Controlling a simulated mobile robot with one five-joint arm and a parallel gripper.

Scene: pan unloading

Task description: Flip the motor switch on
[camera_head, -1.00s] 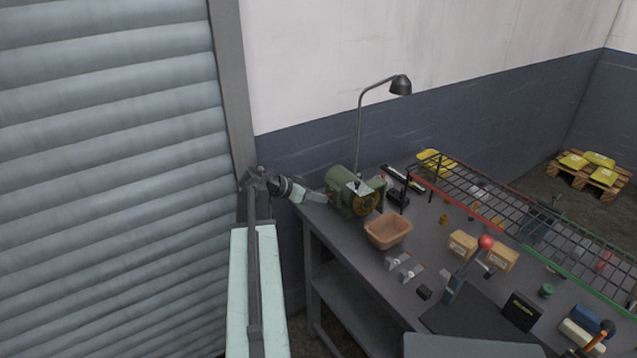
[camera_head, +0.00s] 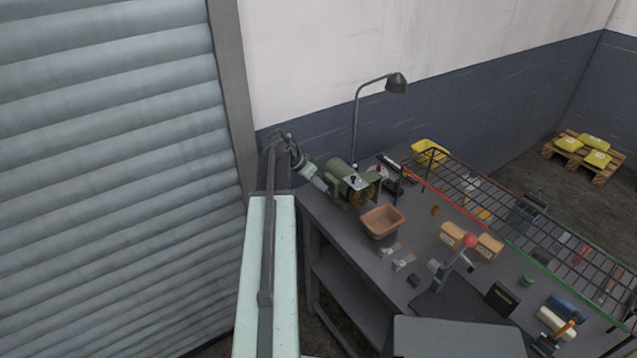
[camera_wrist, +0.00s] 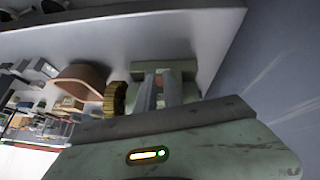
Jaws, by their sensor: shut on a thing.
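The green motor (camera_head: 346,182) stands at the left end of the grey workbench, with a brass wheel (camera_head: 361,193) on its right side. A small dark lever on a pale plate (camera_head: 353,179) shows on its top. My gripper (camera_head: 324,187) reaches in from the left, its tip close against the motor's left end. In the wrist view my gripper (camera_wrist: 160,91) is nearly closed, with a small reddish part (camera_wrist: 160,81) between its fingers. I cannot tell clearly whether that part is the switch. Pale green motor housing (camera_wrist: 182,72) lies behind the fingers.
A terracotta tub (camera_head: 383,221) stands just in front of the motor. A desk lamp (camera_head: 357,125) rises behind it. Small parts, boxes and a wire rack (camera_head: 480,212) crowd the bench to the right. A shutter (camera_head: 110,180) closes off the left.

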